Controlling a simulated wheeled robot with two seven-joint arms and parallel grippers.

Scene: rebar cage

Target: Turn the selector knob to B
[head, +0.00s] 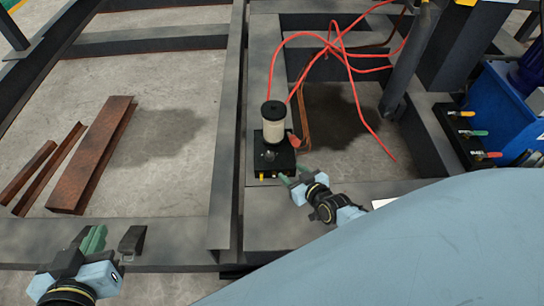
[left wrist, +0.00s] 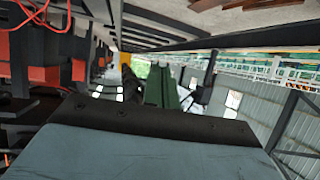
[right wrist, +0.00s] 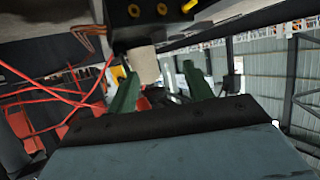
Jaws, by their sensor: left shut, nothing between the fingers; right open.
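A black control box (head: 285,163) sits on the grey steel frame, with a pale cylinder with a black cap (head: 273,128) standing at its back. A small round part (head: 270,155) on the box's top may be the selector knob; its setting and letters are too small to read. The box also shows in the right wrist view (right wrist: 150,28), with several small yellow and red-brown parts on it. My right gripper (head: 290,181) is open at the box's front right corner; its green fingers (right wrist: 160,85) hold nothing. My left gripper (head: 96,236) is shut and empty, far left of the box.
Red cables (head: 345,55) loop behind the box. A blue machine (head: 515,105) with a black valve block (head: 460,135) stands at the right. Rusty steel pieces (head: 95,155) lie on the floor at the left. Grey beams (head: 226,150) surround the box.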

